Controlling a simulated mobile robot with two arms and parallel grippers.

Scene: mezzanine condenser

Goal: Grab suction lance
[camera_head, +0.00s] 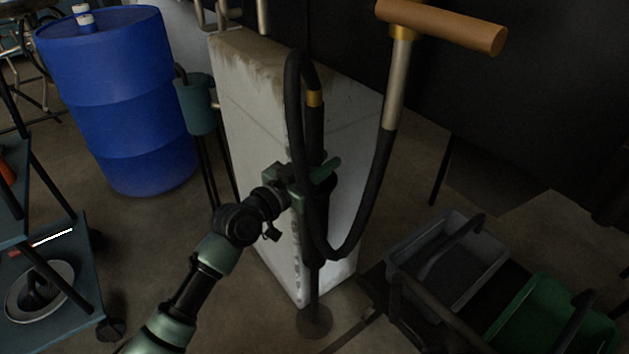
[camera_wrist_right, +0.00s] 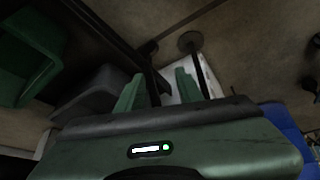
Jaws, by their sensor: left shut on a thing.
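The suction lance seems to be the upright black tube with a brass collar (camera_head: 315,118) in front of a pale block. A black hose (camera_head: 372,190) loops from it down and up to a metal tube with a wooden T-handle (camera_head: 440,25); I cannot tell where one part ends. My left gripper (camera_head: 318,180) is shut on the upright black part at mid-height, with the hose passing in front of the jaws. My right gripper (camera_wrist_right: 158,92) shows in the right wrist view, its green fingers apart and nothing visible between them. It does not show in the head view.
The pale block (camera_head: 250,130) stands right behind the lance. A round foot (camera_head: 314,321) is below it on the floor. A blue drum (camera_head: 120,100) stands at left, a shelf cart (camera_head: 55,300) at lower left. A grey bin (camera_head: 455,265) and a green bin (camera_head: 550,320) are at lower right.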

